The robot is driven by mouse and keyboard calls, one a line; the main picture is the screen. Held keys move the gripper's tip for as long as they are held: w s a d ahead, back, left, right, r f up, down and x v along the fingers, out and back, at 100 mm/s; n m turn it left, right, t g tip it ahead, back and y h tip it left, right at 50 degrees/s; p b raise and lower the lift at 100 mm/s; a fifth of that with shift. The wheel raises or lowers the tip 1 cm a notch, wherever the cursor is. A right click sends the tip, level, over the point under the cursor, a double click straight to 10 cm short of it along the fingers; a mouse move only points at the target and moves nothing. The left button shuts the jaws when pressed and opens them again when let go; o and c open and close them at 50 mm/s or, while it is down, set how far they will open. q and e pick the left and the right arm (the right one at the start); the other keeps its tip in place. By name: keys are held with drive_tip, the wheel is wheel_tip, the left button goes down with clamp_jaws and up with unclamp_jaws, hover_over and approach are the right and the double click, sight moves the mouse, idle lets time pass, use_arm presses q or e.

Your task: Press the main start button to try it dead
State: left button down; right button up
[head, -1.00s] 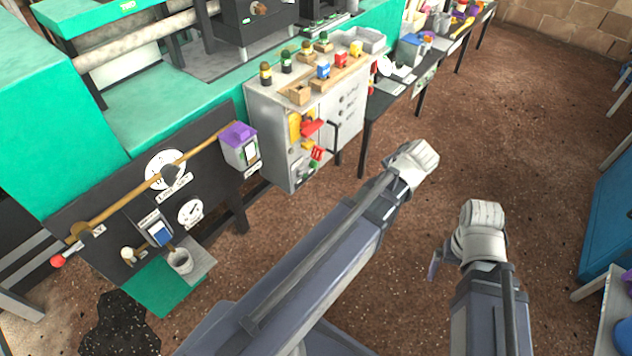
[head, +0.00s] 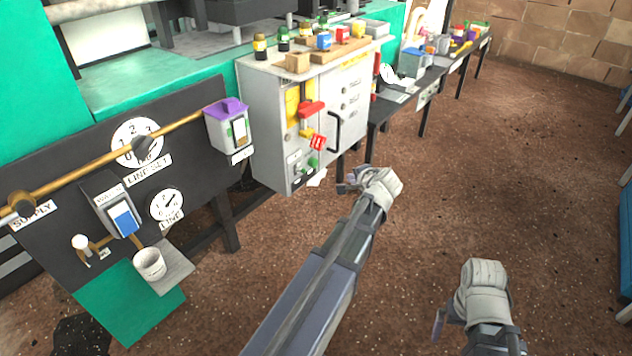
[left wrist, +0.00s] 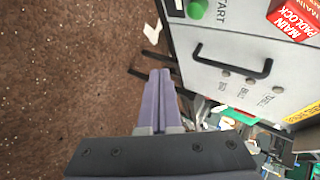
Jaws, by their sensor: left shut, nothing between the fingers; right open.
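The green main start button (head: 313,162) is low on the front of the grey cabinet (head: 270,120). In the left wrist view the green button (left wrist: 197,9) shows at the top edge, beside the word START. My left gripper (head: 347,186) is in front of the cabinet, right of the button and a little lower in the head view. Its purple fingers (left wrist: 160,75) are shut and empty, apart from the button. My right gripper (head: 439,322) is open, low over the floor at the right, its fingers partly hidden by its wrist.
A red padlock tag (head: 318,143) hangs above the button; it also shows in the left wrist view (left wrist: 292,18). A black handle (head: 334,132) sticks out from the cabinet door. A purple-topped box (head: 228,125) is left of the cabinet. The brown floor (head: 420,210) in front is clear.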

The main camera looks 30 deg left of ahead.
sight(314, 163)
use_arm(q)
drive_tip(key=shift+w+a+f+b, duration=0.25)
drive_tip(key=shift+a+f+b, duration=0.55)
drive_tip(key=shift+f, duration=0.15)
use_arm(e)
wheel_tip(314, 163, down, 3)
drive_tip(key=shift+s+d+r, duration=0.1)
drive_tip(key=shift+s, duration=0.05)
use_arm(q)
drive_tip(key=a, duration=0.8)
drive_tip(key=shift+w+a, duration=0.3)
drive_tip(key=shift+a, duration=0.05)
drive_tip(key=shift+a, duration=0.1)
idle(1.2)
drive_tip(key=shift+a, duration=0.35)
drive_tip(key=shift+w+a, duration=0.1)
drive_tip(key=shift+a, duration=0.4)
idle(0.9)
drive_tip(key=shift+d, duration=0.9)
